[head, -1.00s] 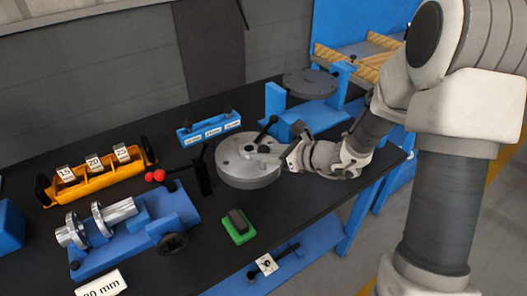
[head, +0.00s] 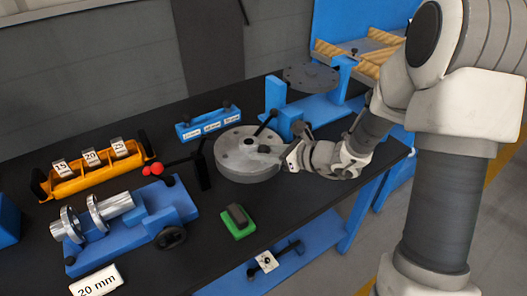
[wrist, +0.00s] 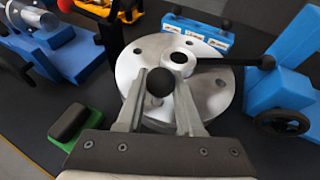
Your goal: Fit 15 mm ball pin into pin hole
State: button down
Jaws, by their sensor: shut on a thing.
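The ball pin's black ball (wrist: 160,82) sits between the two grey fingers of my gripper (wrist: 160,92) in the wrist view, and the gripper is shut on it. The pin's shank is hidden below the ball. The ball overlaps the near part of the round grey flanged shell (wrist: 212,97); I cannot tell whether the pin touches it. The flange shows several small holes, and a raised hub with a dark bore (wrist: 178,57) lies just beyond the ball. In the head view my gripper (head: 283,152) is at the right edge of the shell (head: 233,166), and the pin is not distinguishable.
A black lever (wrist: 222,62) runs right from the hub towards a blue stand (wrist: 297,65). A green block with a dark top (head: 237,222), a blue vise fixture (head: 90,260), a yellow bin rack (head: 95,174) and a blue labelled rack (head: 208,124) stand around the shell.

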jog(key=shift+f+b, duration=0.8)
jog(key=shift+f, duration=0.1)
jog(key=shift+c, duration=2.3)
grip_release()
jog(key=shift+d, duration=0.15)
jog(key=p+v, duration=0.3)
jog(key=v, duration=1.4)
jog(key=shift+r, duration=0.15)
